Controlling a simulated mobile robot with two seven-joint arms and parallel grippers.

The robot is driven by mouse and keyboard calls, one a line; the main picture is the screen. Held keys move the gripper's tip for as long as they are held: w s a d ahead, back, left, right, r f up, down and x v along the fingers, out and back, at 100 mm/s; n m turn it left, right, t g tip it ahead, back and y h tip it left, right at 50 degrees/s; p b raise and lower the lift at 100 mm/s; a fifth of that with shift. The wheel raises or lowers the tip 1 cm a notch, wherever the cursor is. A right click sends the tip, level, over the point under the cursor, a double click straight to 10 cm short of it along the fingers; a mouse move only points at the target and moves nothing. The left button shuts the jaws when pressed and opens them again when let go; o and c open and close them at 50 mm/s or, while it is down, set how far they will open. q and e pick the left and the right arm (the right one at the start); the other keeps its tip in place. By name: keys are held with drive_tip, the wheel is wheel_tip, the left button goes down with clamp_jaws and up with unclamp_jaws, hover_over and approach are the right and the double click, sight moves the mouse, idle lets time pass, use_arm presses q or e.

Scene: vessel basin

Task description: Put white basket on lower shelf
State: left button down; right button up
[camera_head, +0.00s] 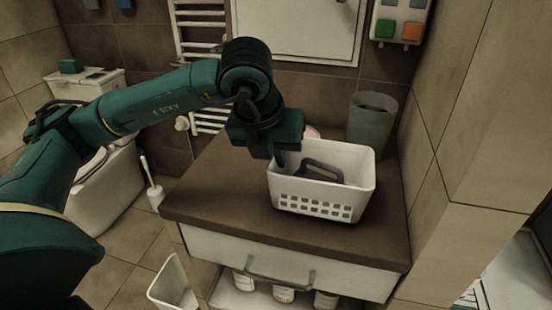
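The white basket (318,203) stands upright on the brown countertop (215,205) of a cabinet, in the middle right of the head view. A dark handle (322,172) shows inside its rim. My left gripper (279,160) points down at the basket's back left rim. Its fingers are mostly hidden by its own body and the basket, so I cannot tell whether they grip the wall. The lower shelf (258,299) shows partly under the drawer and holds several white containers (283,294). My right gripper is not in view.
A drawer front with a grey handle (280,277) is between countertop and shelf. A grey-green bin (371,124) stands behind the basket at the right, near the tiled wall. A white bin (174,283) is on the floor left of the cabinet. The countertop's left part is clear.

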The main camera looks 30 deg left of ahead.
use_arm(q)
drive_tip(key=c, duration=2.1)
unclamp_jaws()
drive_tip(key=shift+f, duration=0.5)
drive_tip(key=o, duration=0.5)
drive_tip(key=shift+c, duration=0.2)
drive_tip(key=shift+r, duration=0.1)
